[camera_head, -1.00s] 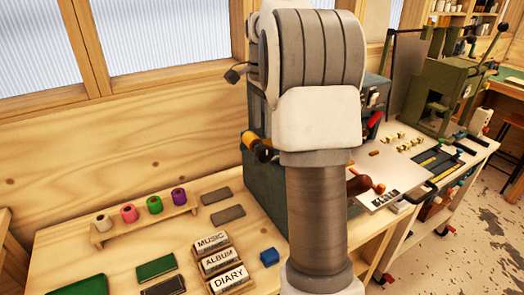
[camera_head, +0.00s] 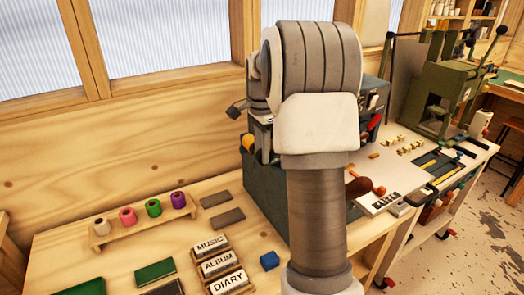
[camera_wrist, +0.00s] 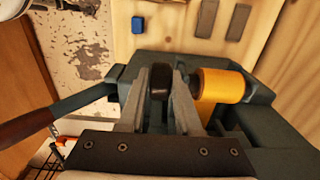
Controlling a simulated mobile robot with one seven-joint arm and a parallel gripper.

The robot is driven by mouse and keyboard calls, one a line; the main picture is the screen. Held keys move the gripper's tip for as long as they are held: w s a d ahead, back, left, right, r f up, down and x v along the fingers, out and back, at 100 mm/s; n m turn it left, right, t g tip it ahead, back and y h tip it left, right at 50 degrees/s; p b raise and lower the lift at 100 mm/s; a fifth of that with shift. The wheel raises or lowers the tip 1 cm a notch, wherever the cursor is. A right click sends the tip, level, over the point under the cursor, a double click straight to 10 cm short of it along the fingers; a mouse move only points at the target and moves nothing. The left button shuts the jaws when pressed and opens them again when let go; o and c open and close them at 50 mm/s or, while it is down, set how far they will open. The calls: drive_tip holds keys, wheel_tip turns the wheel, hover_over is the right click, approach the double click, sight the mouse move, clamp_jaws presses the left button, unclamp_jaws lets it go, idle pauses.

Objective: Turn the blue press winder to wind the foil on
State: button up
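The blue press (camera_head: 266,200) is a dark blue-grey machine on the bench, partly hidden behind my arm in the head view. Its body also fills the middle of the wrist view (camera_wrist: 200,63). A gold foil roll (camera_wrist: 222,85) sits on it, right of my fingers; a small yellow part of it shows in the head view (camera_head: 247,142). The winder's dark knob (camera_wrist: 161,78) stands between the two fingers of my gripper (camera_wrist: 160,95). The fingers straddle it and look slightly apart from it; firm contact is not visible. The head view hides the fingertips.
A rack (camera_head: 137,228) with several small coloured rolls stands at the left. Title blocks (camera_head: 220,265) and a small blue block (camera_head: 269,260) lie in front of the press. A brown-handled lever (camera_wrist: 35,125) juts out left in the wrist view. A green press (camera_head: 440,95) stands further right.

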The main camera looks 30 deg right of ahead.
clamp_jaws()
drive_tip(key=p, duration=0.1)
drive_tip(key=y+p, duration=0.1)
drive_tip(key=p, duration=0.1)
drive_tip(key=shift+d+r+y, duration=0.2)
drive_tip(key=shift+r+y, duration=0.1)
drive_tip(key=y+p, duration=0.2)
drive_tip(key=p, duration=0.1)
drive_tip(key=shift+d, duration=0.2)
drive_tip(key=shift+f+y+p, duration=0.2)
drive_tip(key=shift+y+p, duration=0.3)
